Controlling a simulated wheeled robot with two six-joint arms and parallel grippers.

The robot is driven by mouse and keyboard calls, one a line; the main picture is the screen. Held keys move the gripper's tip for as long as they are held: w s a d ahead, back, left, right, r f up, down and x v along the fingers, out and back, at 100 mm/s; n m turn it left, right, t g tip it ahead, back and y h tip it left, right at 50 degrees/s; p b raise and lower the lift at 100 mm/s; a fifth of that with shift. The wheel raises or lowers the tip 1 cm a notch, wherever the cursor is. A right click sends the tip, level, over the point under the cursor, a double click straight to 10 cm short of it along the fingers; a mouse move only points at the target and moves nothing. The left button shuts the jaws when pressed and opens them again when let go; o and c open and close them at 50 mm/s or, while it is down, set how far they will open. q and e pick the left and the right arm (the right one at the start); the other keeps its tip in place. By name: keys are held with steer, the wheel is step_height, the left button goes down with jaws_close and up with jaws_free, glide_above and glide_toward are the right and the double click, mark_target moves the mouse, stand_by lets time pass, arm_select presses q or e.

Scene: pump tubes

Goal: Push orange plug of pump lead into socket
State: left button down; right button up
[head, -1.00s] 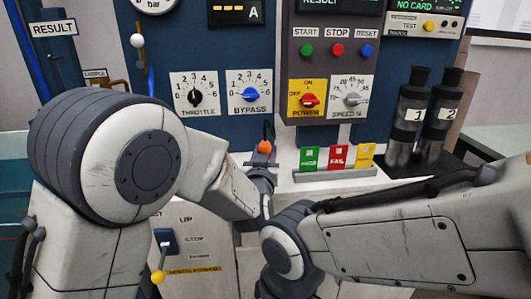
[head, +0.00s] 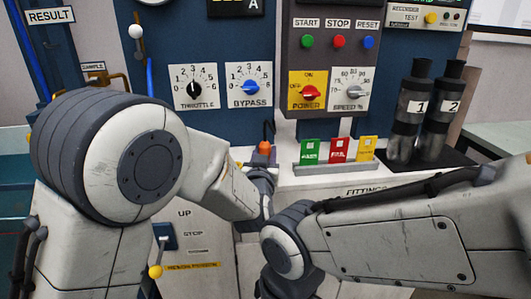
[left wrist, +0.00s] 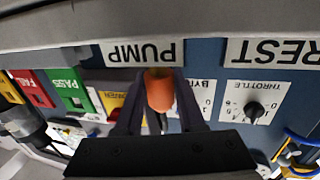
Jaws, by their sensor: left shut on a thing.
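The orange plug (head: 265,147) stands between the fingertips of my left gripper (head: 263,162), in front of the blue panel. In the left wrist view the orange plug (left wrist: 159,91) is clasped between the two dark fingers of my left gripper (left wrist: 158,110). A PUMP label (left wrist: 140,52) is just beyond the plug, upside down in that view. A short dark piece, perhaps the lead, shows by the plug. I cannot make out the socket or tell whether the plug touches it. My right arm comes in from the right; its fingers are not visible.
The THROTTLE dial (head: 194,87) and BYPASS dial (head: 249,86) are behind the left gripper. Green, red and yellow card slots (head: 338,152) stand to its right. Two dark cylinders (head: 408,108) stand farther right. My right forearm crosses the lower right, close to my left wrist.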

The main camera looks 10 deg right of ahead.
arm_select(q)
steer(key=shift+f+b, duration=0.65)
steer(key=shift+f, duration=0.2)
arm_select(e)
steer(key=shift+f, duration=0.7)
arm_select(q)
steer(key=shift+c, duration=2.2)
jaws_free()
steer(key=shift+s+d, duration=0.1)
